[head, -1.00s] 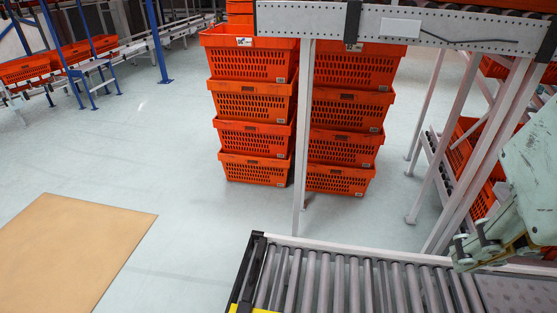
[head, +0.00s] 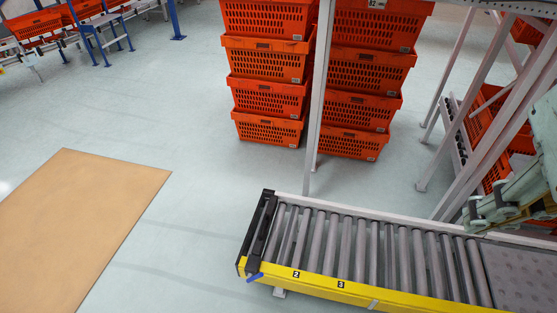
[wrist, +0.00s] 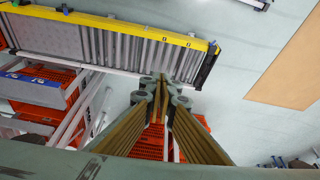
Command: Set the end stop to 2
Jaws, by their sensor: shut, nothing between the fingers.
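The end stop (head: 258,233) is a black bar across the left end of the grey roller conveyor (head: 350,245). A small blue lever (head: 255,278) sits at its near end, by the yellow side rail (head: 400,299). The rail carries a "2" label (head: 296,274) and a "3" label (head: 341,284), both right of the end stop. My gripper (head: 474,218) is over the conveyor's far right part, apart from the end stop. In the wrist view my gripper (wrist: 161,82) is shut and empty; the end stop (wrist: 207,66) shows beyond it, to the right.
Stacks of orange totes (head: 268,95) stand behind the conveyor. A thin grey post (head: 319,110) and slanted frame legs (head: 495,110) rise behind it. A tan floor panel (head: 70,230) lies at left. The floor between panel and conveyor is clear.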

